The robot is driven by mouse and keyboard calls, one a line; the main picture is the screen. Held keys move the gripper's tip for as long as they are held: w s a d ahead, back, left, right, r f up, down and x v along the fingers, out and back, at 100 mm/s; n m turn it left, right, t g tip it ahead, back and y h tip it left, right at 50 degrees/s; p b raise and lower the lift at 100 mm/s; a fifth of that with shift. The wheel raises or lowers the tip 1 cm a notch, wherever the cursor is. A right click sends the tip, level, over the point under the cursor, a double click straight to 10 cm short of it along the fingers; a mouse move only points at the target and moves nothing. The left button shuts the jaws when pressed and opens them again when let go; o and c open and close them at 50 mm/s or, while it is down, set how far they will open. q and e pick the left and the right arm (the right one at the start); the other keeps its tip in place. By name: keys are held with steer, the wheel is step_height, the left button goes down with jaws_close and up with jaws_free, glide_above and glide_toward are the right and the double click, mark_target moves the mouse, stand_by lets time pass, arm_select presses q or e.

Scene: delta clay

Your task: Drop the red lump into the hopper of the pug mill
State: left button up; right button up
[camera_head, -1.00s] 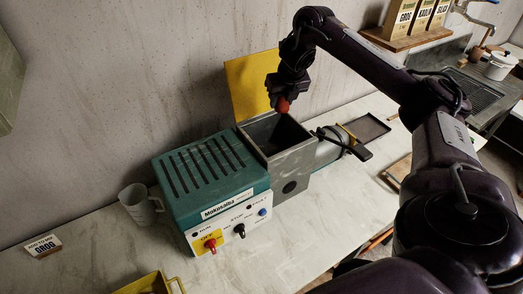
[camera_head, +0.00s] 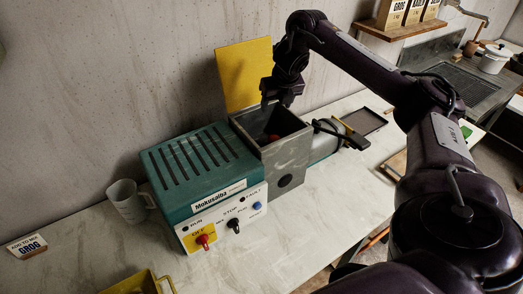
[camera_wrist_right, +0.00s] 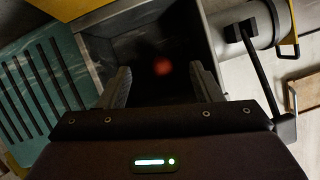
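The pug mill (camera_head: 205,172) stands on the bench, with a teal housing and a grey open-topped hopper (camera_head: 287,153). The red lump (camera_head: 274,137) is down inside the hopper; it also shows in the right wrist view (camera_wrist_right: 162,66), dim and apart from the fingers. My right gripper (camera_head: 276,104) is over the hopper opening. In the right wrist view its two fingers (camera_wrist_right: 161,88) are spread with nothing between them. My left gripper is not in view.
The hopper's yellow lid (camera_head: 248,75) stands raised behind the opening. A clear jug (camera_head: 128,202) and a yellow container (camera_head: 137,284) stand at left and front. A dark tray (camera_head: 363,121) lies to the right. The bench front is mostly clear.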

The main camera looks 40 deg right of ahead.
steer(key=shift+o, duration=0.2)
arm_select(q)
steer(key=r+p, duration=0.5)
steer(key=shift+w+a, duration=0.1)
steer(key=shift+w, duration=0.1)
arm_select(e)
steer(key=v, duration=0.7)
steer(key=shift+r, duration=0.35)
steer(key=shift+s, duration=0.15)
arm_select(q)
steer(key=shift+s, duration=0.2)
